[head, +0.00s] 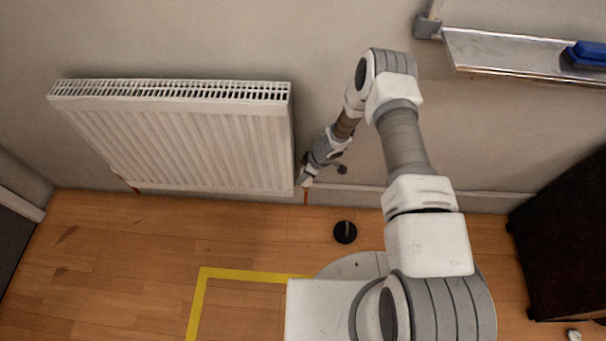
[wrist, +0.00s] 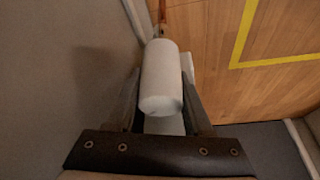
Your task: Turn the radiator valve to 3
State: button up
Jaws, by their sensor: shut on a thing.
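The radiator valve (wrist: 161,80) is a white cylindrical knob, seen close in the wrist view. A copper-coloured pipe (wrist: 161,14) runs from its far end toward the floor. My gripper (wrist: 165,90) has one finger on each side of the knob and is shut on it. In the head view my gripper (head: 306,178) is at the lower right corner of the white radiator (head: 190,140), and the valve is mostly hidden there. No numbers on the knob can be read, so its setting cannot be told.
A black round object with a short post (head: 345,232) stands on the wooden floor. A metal tray (head: 500,55) with a blue object (head: 587,54) juts from the wall at upper right. A dark cabinet (head: 560,235) is at right. Yellow tape (head: 240,273) marks the floor.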

jog(key=shift+w+m+t+b, duration=0.1)
jog(key=shift+m+t+b, duration=0.25)
jog(key=shift+m, duration=0.35)
grip_shut()
jog(key=o, duration=1)
grip_release()
jog(key=p+v, duration=0.7)
jog(key=v, duration=1)
jog(key=shift+r, duration=0.3)
